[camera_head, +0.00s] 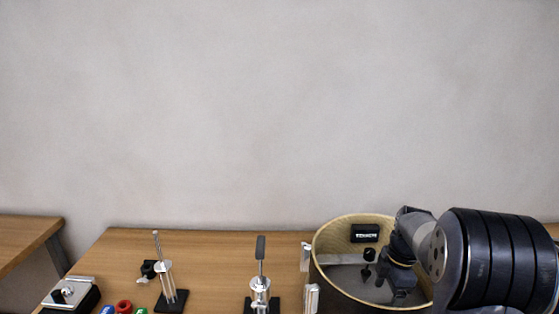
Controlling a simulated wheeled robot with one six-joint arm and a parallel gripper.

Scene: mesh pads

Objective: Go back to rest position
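My arm comes in from the right edge, with its dark, banded link in front. My gripper (394,292) is small and dark at the arm's end. It hangs over the right part of a round, wood-rimmed container (322,240) and covers part of its inside. The fingertips are too small and dark to tell whether they are open or shut. I cannot tell whether the gripper touches the container or anything in it.
The wooden table (215,245) holds a metal post on a black base (172,300), a handled metal fixture (261,285), a silver-topped box (68,293) and small coloured pieces (123,307). Another table (22,238) stands left, across a gap. A plain wall stands behind.

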